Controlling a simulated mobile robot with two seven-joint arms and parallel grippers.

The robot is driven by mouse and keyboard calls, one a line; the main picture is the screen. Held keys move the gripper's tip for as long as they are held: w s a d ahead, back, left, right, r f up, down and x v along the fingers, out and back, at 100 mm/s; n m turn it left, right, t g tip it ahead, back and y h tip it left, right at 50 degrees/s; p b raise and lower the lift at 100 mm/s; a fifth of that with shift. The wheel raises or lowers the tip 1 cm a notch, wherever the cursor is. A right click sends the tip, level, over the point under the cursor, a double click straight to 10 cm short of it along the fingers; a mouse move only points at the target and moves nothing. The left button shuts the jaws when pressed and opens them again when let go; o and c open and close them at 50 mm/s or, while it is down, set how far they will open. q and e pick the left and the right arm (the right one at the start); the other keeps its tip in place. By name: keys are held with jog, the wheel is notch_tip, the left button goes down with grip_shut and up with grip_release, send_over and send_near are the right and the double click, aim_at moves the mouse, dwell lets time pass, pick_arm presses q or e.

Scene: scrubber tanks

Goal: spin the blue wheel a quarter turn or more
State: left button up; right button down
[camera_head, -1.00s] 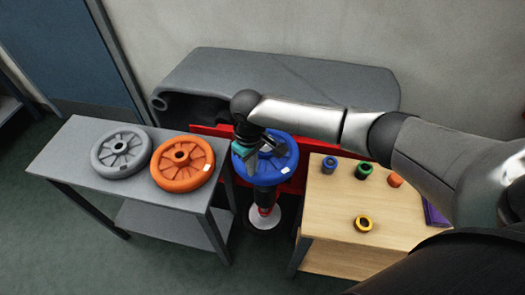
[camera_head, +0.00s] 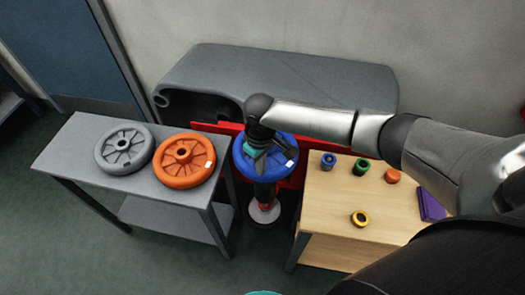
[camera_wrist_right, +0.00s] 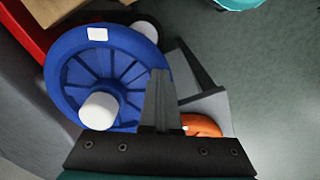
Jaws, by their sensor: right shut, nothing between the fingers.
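The blue wheel (camera_head: 242,166) sits flat on top of a dark post with a red band and a pale round base. It has a white patch on its rim, at the right in the head view. In the right wrist view the blue wheel (camera_wrist_right: 62,95) shows its spokes and a white hub. My right gripper (camera_head: 273,158) is over the wheel and covers part of it in the head view. In the right wrist view the gripper (camera_wrist_right: 159,75) is shut and empty, its fingertips overlapping the rim side; contact cannot be told. My left gripper is not in view.
A grey table (camera_head: 75,150) at the left holds a grey wheel (camera_head: 125,150) and an orange wheel (camera_head: 183,160). A wooden table (camera_head: 325,210) at the right holds several small coloured rings. A red panel (camera_head: 208,128) and a large grey body (camera_head: 290,75) stand behind.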

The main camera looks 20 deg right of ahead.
aim_at(283, 169)
jog(key=shift+s+d+r+p, duration=0.1)
jog(key=shift+s+d+p, duration=0.1)
jog(key=shift+d+p, duration=0.25)
jog(key=shift+s+d+r+p, duration=0.1)
jog(key=shift+s+d+p, duration=0.1)
jog(key=shift+d, duration=0.3)
jog(key=shift+f, duration=0.15)
jog(key=shift+s+d+f+p, duration=0.1)
jog(key=shift+s+d+p, duration=0.1)
jog(key=shift+d, duration=0.35)
jog(key=shift+s+d+p, duration=0.1)
jog(key=shift+d+p, duration=0.05)
jog(key=shift+d, duration=0.35)
jog(key=shift+w+d, duration=0.1)
jog(key=shift+d, duration=1)
jog(key=shift+p, duration=0.3)
